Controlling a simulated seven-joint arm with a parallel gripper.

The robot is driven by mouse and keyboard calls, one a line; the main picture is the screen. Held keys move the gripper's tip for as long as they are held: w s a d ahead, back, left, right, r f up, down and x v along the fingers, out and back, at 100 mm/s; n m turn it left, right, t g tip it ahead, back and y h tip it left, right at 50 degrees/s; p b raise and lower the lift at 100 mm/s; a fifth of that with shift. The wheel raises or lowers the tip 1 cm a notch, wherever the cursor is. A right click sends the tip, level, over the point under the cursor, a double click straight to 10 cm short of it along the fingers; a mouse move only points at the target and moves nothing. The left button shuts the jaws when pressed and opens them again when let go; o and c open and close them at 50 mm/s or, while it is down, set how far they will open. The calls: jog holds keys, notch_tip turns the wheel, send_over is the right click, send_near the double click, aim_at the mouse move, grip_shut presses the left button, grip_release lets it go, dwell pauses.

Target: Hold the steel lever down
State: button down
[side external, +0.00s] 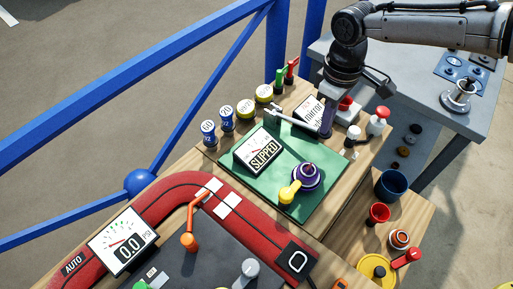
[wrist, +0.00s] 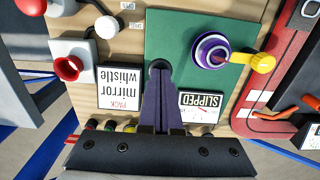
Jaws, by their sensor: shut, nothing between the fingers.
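The steel lever (side external: 288,117) is a thin silver arm at the back edge of the green panel (side external: 232,178) in the side view. Its right end lies close to my gripper; I cannot tell if they touch. My gripper (side external: 326,131) is shut and empty, pointing down beside the "mirror whistle" card. In the wrist view the shut dark purple fingers (wrist: 162,74) reach over the green panel, their tips by a dark round part (wrist: 158,66). The lever cannot be made out there. A dial reading "SLIPPED" (side external: 264,152) stands on the panel.
A purple winch (side external: 306,176) with a yellow handle (side external: 289,191) sits at the panel's front right. Blue and yellow-topped cans (side external: 227,117) line the back. A red horn (wrist: 68,68) and the card (wrist: 119,88) are close to my fingers.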

notch_tip(320, 180, up, 7)
dwell(0.8)
dwell(0.5)
jog(key=s+d+r+m+t+y, duration=0.1)
jog(key=s+d+r+m+t, duration=0.15)
jog(key=d+r, duration=1.3)
jog(key=s+d+r+m+t, duration=0.2)
jog(key=s+d+m, duration=0.1)
jog(key=s+d, duration=0.8)
jog(key=s+d+f+m+t+h, duration=0.1)
jog(key=s+d+f+m, duration=0.2)
jog(key=s+f, duration=0.9)
jog(key=shift+s+d+f, duration=0.35)
jog(key=shift+s+d, duration=0.45)
jog(key=shift+d, duration=0.2)
jog(key=shift+m, duration=0.25)
